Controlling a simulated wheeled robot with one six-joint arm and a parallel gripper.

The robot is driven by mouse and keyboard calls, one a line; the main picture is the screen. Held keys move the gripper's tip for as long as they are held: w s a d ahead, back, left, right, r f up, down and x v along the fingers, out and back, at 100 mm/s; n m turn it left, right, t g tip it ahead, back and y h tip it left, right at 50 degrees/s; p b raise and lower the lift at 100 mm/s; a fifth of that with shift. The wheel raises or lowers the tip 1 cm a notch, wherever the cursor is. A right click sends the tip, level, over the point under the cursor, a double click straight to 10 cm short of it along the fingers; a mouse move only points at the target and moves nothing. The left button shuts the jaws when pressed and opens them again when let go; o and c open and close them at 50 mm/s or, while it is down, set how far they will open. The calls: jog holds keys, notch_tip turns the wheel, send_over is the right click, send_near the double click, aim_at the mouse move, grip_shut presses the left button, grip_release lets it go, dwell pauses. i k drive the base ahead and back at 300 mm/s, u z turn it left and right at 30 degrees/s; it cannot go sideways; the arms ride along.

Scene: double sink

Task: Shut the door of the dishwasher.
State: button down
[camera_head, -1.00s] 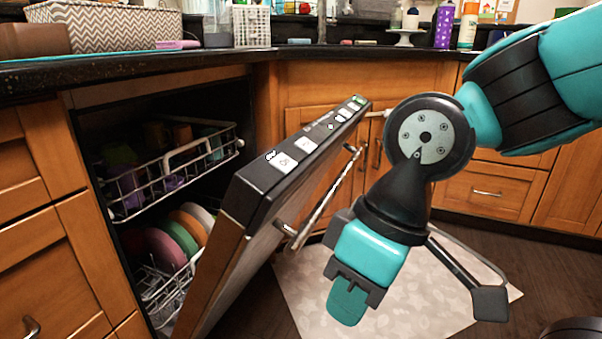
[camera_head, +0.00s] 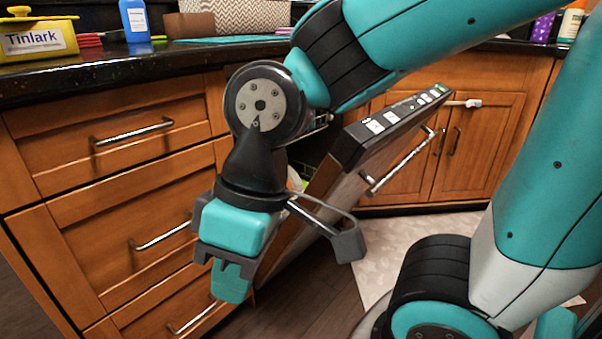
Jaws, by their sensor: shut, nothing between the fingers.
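The dishwasher door (camera_head: 345,180) is partly open and leans out from the cabinet at a steep tilt. Its black top edge (camera_head: 391,122) carries white labels, and a metal bar handle (camera_head: 400,162) is on its outer face. My gripper (camera_head: 231,283) is shut and empty, pointing down in front of the wooden drawers, to the left of the door in the picture. My arm hides most of the dishwasher's opening and racks. I cannot tell whether my gripper touches the door.
Wooden drawers (camera_head: 118,180) with metal bar handles stand close at the left. The dark counter (camera_head: 110,85) runs above. A pale patterned mat (camera_head: 400,240) lies on the floor to the right of the door. Cabinet doors (camera_head: 480,150) close off the back right.

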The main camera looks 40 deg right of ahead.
aim_at(352, 167)
jog(key=u, duration=0.55)
jog(key=k, duration=0.9)
jog(key=z, duration=1.75)
